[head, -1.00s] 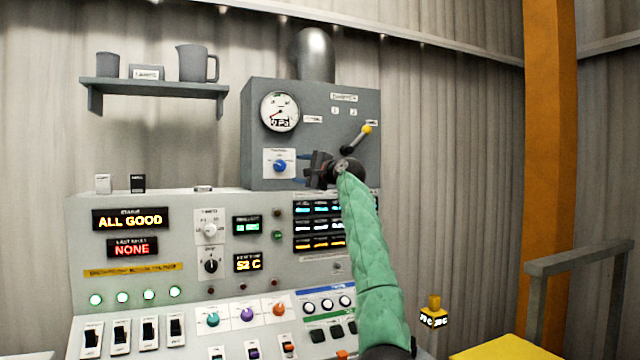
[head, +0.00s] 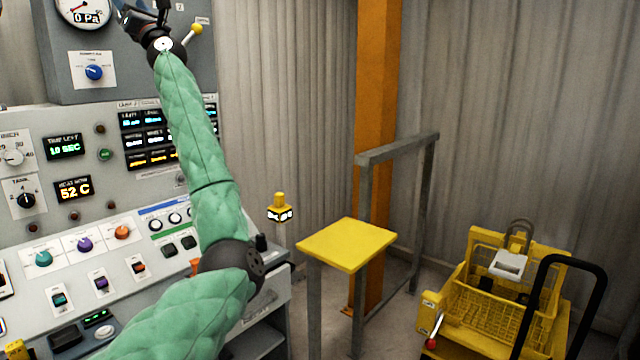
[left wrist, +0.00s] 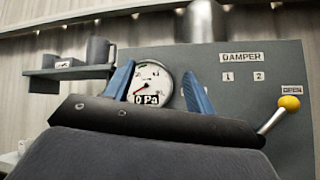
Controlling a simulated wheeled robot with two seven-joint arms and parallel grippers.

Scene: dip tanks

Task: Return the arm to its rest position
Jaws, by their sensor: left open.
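My left arm in its green quilted sleeve reaches up across the control console in the head view. My left gripper (head: 135,8) is at the top left edge, partly cut off, in front of the grey damper panel. In the left wrist view its two blue fingers (left wrist: 158,82) are spread apart with nothing between them. Behind them is the pressure gauge (left wrist: 152,84), reading 0 Pa. The damper lever with a yellow knob (head: 196,28) is right of the gripper, tilted up to the right near the OPEN label (left wrist: 292,89). My right gripper is out of view.
The console (head: 100,130) with several switches and displays fills the left. A yellow-topped stand (head: 347,244), a grey rail (head: 398,149) and a yellow basket (head: 500,300) stand to the right. A shelf (left wrist: 75,72) with a jug is on the wall.

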